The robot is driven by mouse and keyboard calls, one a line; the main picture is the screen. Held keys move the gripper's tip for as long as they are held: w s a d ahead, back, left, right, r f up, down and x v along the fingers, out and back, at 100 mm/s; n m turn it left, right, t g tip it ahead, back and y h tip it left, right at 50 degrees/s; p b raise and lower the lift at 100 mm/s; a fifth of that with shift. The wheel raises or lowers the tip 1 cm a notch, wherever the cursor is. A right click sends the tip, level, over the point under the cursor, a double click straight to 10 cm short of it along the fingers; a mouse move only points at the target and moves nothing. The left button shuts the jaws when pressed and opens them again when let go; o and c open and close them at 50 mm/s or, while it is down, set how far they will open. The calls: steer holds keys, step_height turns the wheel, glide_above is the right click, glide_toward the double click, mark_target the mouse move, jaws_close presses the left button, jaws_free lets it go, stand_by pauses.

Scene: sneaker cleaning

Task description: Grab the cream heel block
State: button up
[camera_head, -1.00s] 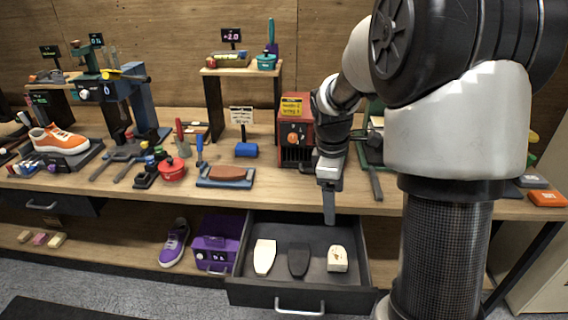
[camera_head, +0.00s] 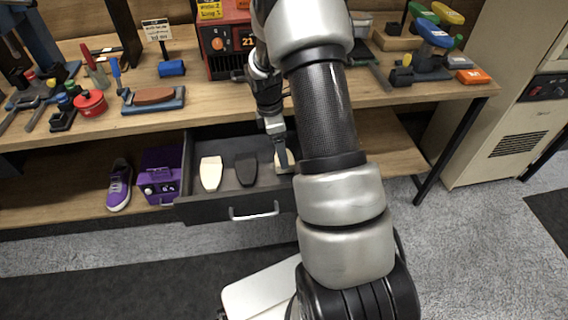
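A cream block (camera_head: 289,158), thicker than the flat pieces beside it, sits in the right part of the open drawer (camera_head: 228,184). It looks like the heel block. My gripper (camera_head: 282,164) points down into the drawer at this block and covers part of it. Whether the fingers touch it or are around it, I cannot tell. The fingers show from one side only, so their opening is hidden. A flat cream sole-shaped piece (camera_head: 211,173) and a dark one (camera_head: 246,169) lie to the left in the same drawer.
The workbench top (camera_head: 222,99) overhangs the drawer at the back. The drawer's front handle (camera_head: 254,212) faces the open floor. A purple box (camera_head: 160,176) and a purple sneaker (camera_head: 119,186) stand left of the drawer. A red machine (camera_head: 222,45) stands on the bench above.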

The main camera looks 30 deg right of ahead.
steer(key=shift+d+f+b, duration=0.2)
steer(key=shift+f, duration=0.7)
steer(key=shift+d+f+b, duration=0.15)
steer(key=shift+d+f, duration=0.05)
steer(key=shift+f, duration=0.7)
steer(key=shift+d+f+b, duration=0.2)
steer(key=shift+f, duration=0.7)
steer(key=c, duration=1.2)
